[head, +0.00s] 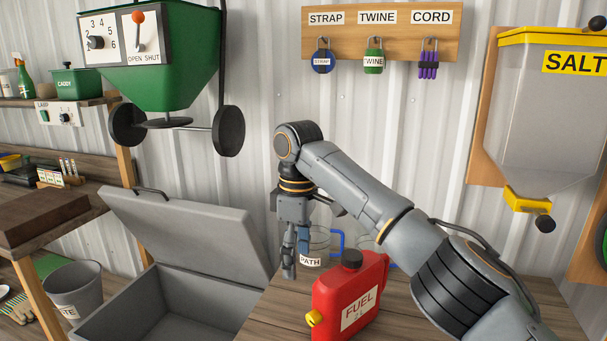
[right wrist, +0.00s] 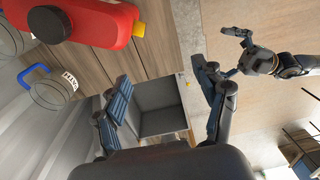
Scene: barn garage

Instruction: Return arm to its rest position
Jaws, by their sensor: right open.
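My right arm (head: 365,190) reaches in from the lower right, bent at the wrist, in the head view.
The red fuel can (head: 348,300) stands close right of the gripper. A clear jug with a blue handle (head: 337,242) stands behind. An open grey chest (head: 190,226) lies left. A green hopper (head: 180,70) and a salt dispenser (head: 545,110) hang on the wall.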

